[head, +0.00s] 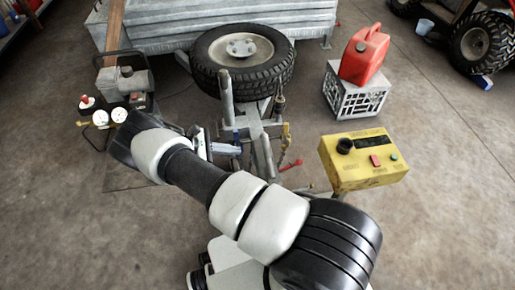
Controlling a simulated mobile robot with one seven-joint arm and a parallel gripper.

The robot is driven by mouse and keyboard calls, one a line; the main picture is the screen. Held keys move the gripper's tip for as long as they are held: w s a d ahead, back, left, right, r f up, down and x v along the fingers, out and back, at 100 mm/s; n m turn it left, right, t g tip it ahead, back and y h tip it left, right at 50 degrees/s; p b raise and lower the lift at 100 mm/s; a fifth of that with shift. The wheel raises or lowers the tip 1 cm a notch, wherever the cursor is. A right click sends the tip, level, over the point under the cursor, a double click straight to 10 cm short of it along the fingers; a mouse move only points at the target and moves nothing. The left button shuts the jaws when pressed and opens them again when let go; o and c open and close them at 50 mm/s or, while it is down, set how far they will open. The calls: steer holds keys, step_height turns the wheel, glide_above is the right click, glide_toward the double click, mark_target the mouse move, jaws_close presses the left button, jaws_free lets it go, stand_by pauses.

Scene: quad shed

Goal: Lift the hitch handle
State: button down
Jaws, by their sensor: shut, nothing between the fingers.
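The trailer's grey metal drawbar and hitch (262,155) stand at the centre of the head view, in front of the spare wheel. A thin red handle (290,165) sticks out to the right, low beside the hitch. Which part is the hitch handle is too small to be sure. My arm crosses from the lower right to the left and covers the floor in front of the hitch.
A spare wheel (243,65) and the galvanised trailer (180,28) are behind the hitch. A yellow control box (363,158) stands close on the right. A compressor (125,84) with gauges is at left. A red fuel can (364,55) sits on a white crate (353,100).

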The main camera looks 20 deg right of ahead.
mark_target(256, 153)
steer(key=shift+d, duration=0.1)
steer(key=b+x, duration=0.1)
steer(key=x, duration=0.9)
steer(key=r, duration=0.2)
steer(key=shift+s+d+r, duration=0.1)
steer(key=shift+s+r, duration=0.2)
steer(key=shift+s+d+r, duration=0.15)
steer(key=shift+r, duration=0.5)
steer(key=shift+r, duration=0.1)
